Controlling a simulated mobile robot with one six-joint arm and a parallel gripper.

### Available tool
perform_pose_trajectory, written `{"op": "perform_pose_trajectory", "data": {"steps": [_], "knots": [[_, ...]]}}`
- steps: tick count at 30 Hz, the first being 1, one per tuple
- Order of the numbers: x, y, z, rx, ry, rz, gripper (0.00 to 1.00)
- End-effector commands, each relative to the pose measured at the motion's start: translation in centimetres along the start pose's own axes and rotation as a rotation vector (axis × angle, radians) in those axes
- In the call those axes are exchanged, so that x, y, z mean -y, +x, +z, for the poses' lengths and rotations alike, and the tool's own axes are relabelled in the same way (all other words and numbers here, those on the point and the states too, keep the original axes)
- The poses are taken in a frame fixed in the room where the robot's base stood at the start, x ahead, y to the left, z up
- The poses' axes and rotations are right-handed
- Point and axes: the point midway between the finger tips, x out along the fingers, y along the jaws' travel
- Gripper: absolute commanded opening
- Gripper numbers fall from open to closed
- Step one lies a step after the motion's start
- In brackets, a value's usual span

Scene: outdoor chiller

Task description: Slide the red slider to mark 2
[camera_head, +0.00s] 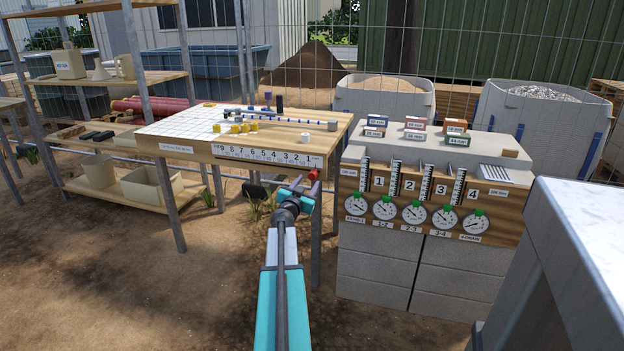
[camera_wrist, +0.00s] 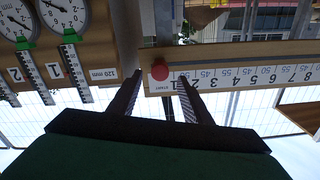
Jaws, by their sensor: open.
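The red slider (camera_head: 313,175) is a small red knob at the right end of the numbered scale strip (camera_head: 262,156) on the wooden table's front edge. The marks run from 1 at the right to higher numbers leftward; mark 2 (camera_head: 297,159) is left of the slider. In the wrist view, the red slider (camera_wrist: 159,70) sits at the START end of the strip. My gripper (camera_head: 301,184) is just in front of the table edge, left of and below the slider. In the wrist view its open fingers (camera_wrist: 160,78) appear on either side of the slider; contact cannot be told.
Yellow cubes (camera_head: 236,128) and a rod with blue beads (camera_head: 285,119) lie on the table. A block stand with several dials (camera_head: 414,212) is close on the right. A pale grey block (camera_head: 585,230) fills the right foreground. Bare ground lies left of my arm.

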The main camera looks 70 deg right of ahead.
Motion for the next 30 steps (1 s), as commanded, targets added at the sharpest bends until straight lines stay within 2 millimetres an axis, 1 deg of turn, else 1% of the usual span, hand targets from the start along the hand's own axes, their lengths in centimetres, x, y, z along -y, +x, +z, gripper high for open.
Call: {"op": "perform_pose_trajectory", "data": {"steps": [1, 3, 18, 24, 30], "knots": [[0.0, 0.7, 0.1, -0.001, 0.001, 0.001, 0.45], [0.0, 1.4, 0.1, -0.001, 0.001, 0.001, 0.45], [0.0, 5.8, 0.1, 0.000, 0.000, 0.001, 0.45], [-0.1, 6.8, 0.0, -0.001, -0.001, 0.001, 0.45], [-0.1, 7.1, 0.0, -0.001, 0.000, 0.001, 0.45]]}}
